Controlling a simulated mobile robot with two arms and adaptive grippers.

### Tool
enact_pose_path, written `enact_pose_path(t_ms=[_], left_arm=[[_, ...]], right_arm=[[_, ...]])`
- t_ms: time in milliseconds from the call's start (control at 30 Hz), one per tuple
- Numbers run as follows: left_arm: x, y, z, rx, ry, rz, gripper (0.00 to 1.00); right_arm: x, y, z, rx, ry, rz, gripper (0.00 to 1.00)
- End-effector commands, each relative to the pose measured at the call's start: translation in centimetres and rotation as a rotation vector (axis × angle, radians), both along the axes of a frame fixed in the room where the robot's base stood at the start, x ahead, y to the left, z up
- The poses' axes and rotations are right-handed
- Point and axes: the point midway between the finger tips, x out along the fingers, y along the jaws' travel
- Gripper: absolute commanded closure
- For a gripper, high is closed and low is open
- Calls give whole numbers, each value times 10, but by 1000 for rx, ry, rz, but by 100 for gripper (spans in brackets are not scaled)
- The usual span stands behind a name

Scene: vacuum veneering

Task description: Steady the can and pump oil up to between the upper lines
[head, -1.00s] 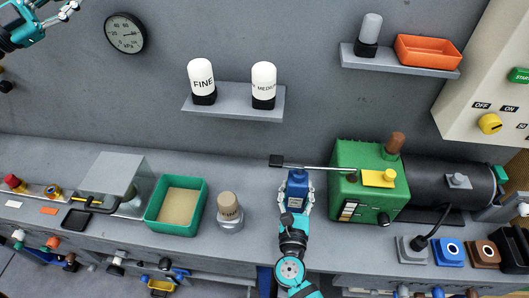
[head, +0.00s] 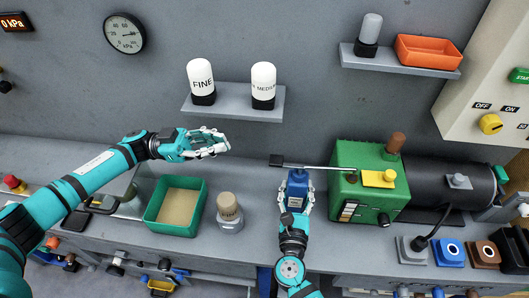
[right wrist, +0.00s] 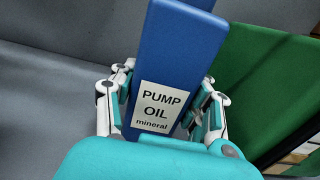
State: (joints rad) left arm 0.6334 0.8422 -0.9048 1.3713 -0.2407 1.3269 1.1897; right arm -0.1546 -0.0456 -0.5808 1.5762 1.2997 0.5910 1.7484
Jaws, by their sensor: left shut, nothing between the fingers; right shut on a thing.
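A blue can (head: 297,190) stands on the bench just left of the green pump (head: 360,170). In the right wrist view its label reads "PUMP OIL mineral" on the blue can (right wrist: 165,85). My right gripper (head: 296,203) is shut on the can, with fingers on both sides of it. A lever with a black grip (head: 276,160) reaches from the pump out above the can. The pump's front has a pale level window (head: 348,210) with lines; the oil level is too small to read. My left gripper (head: 215,143) is shut and empty in the air, left of the lever grip.
A green tray of tan material (head: 199,212) and a metal jar with a cork-coloured top (head: 229,210) stand on the bench below my left gripper. A shelf (head: 235,100) with FINE and MEDIUM bottles hangs above. A black cylindrical motor (head: 440,180) adjoins the pump.

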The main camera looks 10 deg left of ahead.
Motion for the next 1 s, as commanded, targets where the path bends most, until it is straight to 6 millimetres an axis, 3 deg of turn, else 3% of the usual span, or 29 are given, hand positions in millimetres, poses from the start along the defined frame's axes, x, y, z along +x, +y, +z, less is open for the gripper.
enact_pose_path(t_ms=[200,667,767,1000], left_arm=[[5,-10,-16,-96,91,44,100],[5,-15,-14,-102,94,44,100],[5,-27,-10,-103,93,43,100],[4,-74,7,-104,93,41,100]], right_arm=[[0,0,0,0,1,1,87],[0,0,0,0,1,1,87],[0,0,0,0,1,1,87],[0,0,0,0,1,1,87]])
